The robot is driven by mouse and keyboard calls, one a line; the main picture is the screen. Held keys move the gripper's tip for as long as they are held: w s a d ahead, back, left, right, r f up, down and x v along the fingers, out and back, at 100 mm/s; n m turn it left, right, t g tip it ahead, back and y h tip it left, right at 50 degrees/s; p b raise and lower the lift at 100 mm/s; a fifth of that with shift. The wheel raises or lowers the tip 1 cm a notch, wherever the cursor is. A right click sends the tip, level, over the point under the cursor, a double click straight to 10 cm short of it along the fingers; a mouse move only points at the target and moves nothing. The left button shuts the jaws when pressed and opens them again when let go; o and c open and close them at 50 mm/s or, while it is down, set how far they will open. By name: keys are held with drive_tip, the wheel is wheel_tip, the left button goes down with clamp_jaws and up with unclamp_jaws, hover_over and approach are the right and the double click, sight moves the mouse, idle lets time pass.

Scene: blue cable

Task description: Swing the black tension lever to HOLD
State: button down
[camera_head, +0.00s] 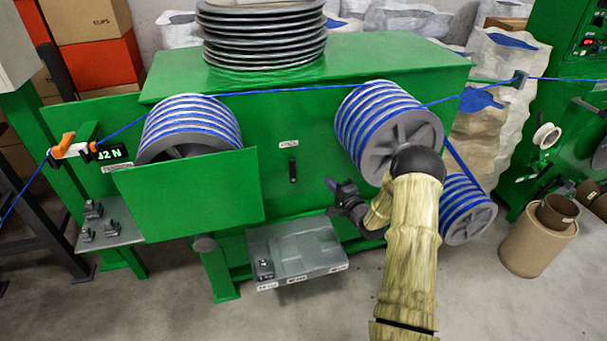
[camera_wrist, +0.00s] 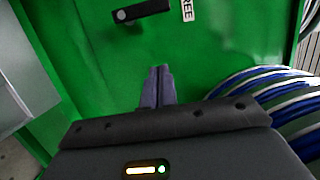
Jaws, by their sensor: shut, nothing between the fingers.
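The black tension lever (camera_head: 292,171) is a short bar on the green front panel of the machine. It stands upright in the head view, below a small white label (camera_head: 289,144). In the wrist view the lever (camera_wrist: 145,9) lies at the top edge, with a pale round pivot at its left end. Its other end points towards the label (camera_wrist: 187,10), which reads "REE", partly cut off. I see no HOLD marking. My gripper (camera_head: 330,184) is right of the lever and slightly lower, apart from it. Its fingers (camera_wrist: 158,72) are together and empty.
Drums wound with blue cable stand on the panel, one (camera_head: 385,125) just above my arm and another (camera_head: 467,208) to its right. A green guard plate (camera_head: 190,195) juts out at left. A grey shelf (camera_head: 298,250) lies below. Bare panel separates my gripper and the lever.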

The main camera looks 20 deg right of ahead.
sight(292, 169)
idle(0.3)
drive_tip(key=w+a+p, duration=0.1)
drive_tip(key=w+a, duration=0.5)
drive_tip(key=w, duration=0.3)
drive_tip(key=shift+w+a, duration=0.25)
drive_tip(key=shift+w, duration=0.1)
drive_tip(key=shift+d, duration=0.15)
idle(0.4)
